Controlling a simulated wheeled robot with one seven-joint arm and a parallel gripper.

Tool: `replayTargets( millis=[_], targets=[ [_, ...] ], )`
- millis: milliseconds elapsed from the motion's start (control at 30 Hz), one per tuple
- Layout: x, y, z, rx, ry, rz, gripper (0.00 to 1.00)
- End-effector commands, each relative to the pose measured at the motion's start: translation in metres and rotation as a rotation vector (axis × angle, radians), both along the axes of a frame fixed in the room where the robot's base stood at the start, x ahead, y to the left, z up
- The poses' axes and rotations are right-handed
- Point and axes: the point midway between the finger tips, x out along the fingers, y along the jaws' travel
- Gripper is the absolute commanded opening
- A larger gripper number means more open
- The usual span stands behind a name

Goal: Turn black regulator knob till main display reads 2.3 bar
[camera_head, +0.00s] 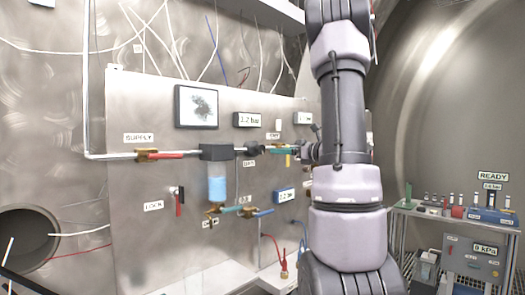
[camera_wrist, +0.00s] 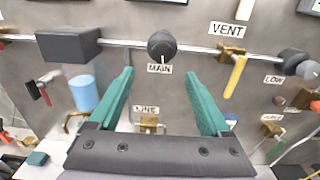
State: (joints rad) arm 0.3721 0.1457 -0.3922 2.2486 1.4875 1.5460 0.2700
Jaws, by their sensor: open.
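The black regulator knob (camera_wrist: 162,45) sits on the horizontal pipe above the MAIN label, with a white mark on its lower face. In the head view the knob (camera_head: 254,149) is just left of my gripper. The display above it (camera_head: 248,120) appears to read 1.2 bar, though the digits are small. My gripper (camera_wrist: 161,73) is open with its two teal fingers apart and nothing between them. The fingertips show below and either side of the knob in the wrist view, apart from it.
A yellow-handled VENT valve (camera_wrist: 234,75) is right of the knob, with a LOW knob (camera_wrist: 293,62) farther right. A black block (camera_wrist: 68,44) with a blue bowl (camera_wrist: 84,92) is left. A red-handled supply valve (camera_head: 160,155) and a equipment cart (camera_head: 455,216) stand farther off.

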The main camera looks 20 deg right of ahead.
Motion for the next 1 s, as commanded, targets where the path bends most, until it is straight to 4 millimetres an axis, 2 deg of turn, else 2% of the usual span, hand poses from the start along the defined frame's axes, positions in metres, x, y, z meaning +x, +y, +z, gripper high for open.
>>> replayTargets(
  millis=[167, 400, 600, 800, 1000],
  targets=[
    [0.017, 0.002, 0.000, 0.011, -0.003, -0.009, 0.81],
    [0.059, 0.019, 0.000, 0.008, -0.004, -0.006, 0.81],
    [0.089, 0.029, 0.000, 0.007, -0.003, -0.007, 0.81],
    [0.101, 0.033, 0.000, 0.007, -0.003, -0.008, 0.81],
    [0.102, 0.034, 0.000, 0.007, -0.003, -0.008, 0.81]
  ],
)
